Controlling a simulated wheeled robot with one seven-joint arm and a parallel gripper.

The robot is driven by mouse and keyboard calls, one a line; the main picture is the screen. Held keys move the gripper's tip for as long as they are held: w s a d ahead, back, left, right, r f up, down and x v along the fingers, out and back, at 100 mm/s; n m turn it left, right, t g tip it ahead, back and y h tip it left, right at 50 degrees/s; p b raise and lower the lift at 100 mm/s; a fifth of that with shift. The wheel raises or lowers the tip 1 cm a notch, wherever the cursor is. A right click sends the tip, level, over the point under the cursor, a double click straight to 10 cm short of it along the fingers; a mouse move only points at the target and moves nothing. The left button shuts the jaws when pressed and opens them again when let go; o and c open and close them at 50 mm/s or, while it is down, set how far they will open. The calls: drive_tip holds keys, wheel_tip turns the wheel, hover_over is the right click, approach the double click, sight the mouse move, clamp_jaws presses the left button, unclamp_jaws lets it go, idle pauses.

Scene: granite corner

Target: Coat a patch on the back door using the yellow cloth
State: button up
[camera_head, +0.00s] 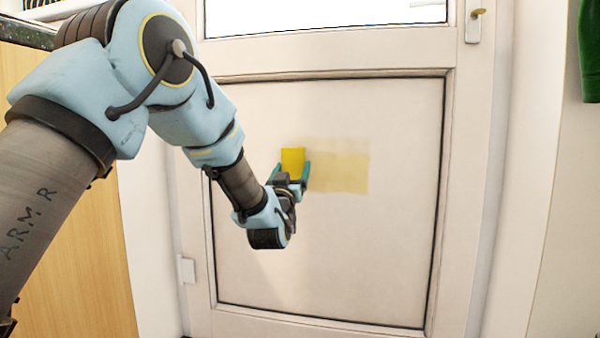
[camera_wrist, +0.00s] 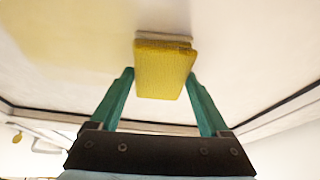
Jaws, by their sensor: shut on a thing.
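The back door (camera_head: 390,260) is off-white with a recessed lower panel. A pale yellow coated patch (camera_head: 345,172) lies on that panel. The yellow cloth (camera_head: 292,160) is at the left end of the patch. My gripper (camera_head: 290,175) is shut on the cloth, with a teal finger on each side. In the wrist view the yellow cloth (camera_wrist: 163,70) is a thick folded pad between the fingertips, its far end at the door panel. I cannot tell for sure whether it touches. Yellow tint shows on the panel left of the cloth there.
A door handle (camera_head: 477,14) is at the upper right, and a window (camera_head: 320,12) fills the door's top. A wooden cabinet (camera_head: 75,230) with a dark counter stands at the left. A green item (camera_head: 590,50) hangs at the right. The panel below the patch is clear.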

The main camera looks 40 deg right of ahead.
sight(293, 154)
drive_tip(key=shift+a+r+p, duration=0.1)
drive_tip(key=shift+r+p, duration=0.6)
drive_tip(key=shift+r, duration=0.9)
drive_tip(key=shift+s+d+f+b, duration=0.1)
drive_tip(key=shift+s+d, duration=0.4)
drive_tip(key=shift+s, duration=0.25)
drive_tip(key=shift+s+d+r+b, duration=0.15)
drive_tip(key=shift+s+d, duration=0.35)
drive_tip(key=shift+s, duration=0.25)
drive_tip(key=shift+s+d+f+b, duration=0.15)
drive_tip(key=shift+s+d, duration=0.35)
drive_tip(key=shift+s, duration=0.25)
drive_tip(key=shift+s+d, duration=1.25)
drive_tip(key=shift+s, duration=0.65)
drive_tip(key=shift+s+d, duration=1.2)
drive_tip(key=shift+s, duration=0.65)
drive_tip(key=shift+s+d, duration=1.25)
drive_tip(key=shift+s, duration=0.65)
drive_tip(key=shift+s, duration=0.1)
drive_tip(key=shift+s+a+b, duration=0.15)
drive_tip(key=shift+s+a, duration=0.35)
drive_tip(key=shift+a, duration=0.35)
drive_tip(key=shift+s+a+b, duration=0.2)
drive_tip(key=shift+s+a, duration=0.35)
drive_tip(key=shift+a, duration=0.25)
drive_tip(key=shift+s+a+b, duration=0.15)
drive_tip(key=shift+s+a, duration=0.35)
drive_tip(key=shift+a, duration=0.35)
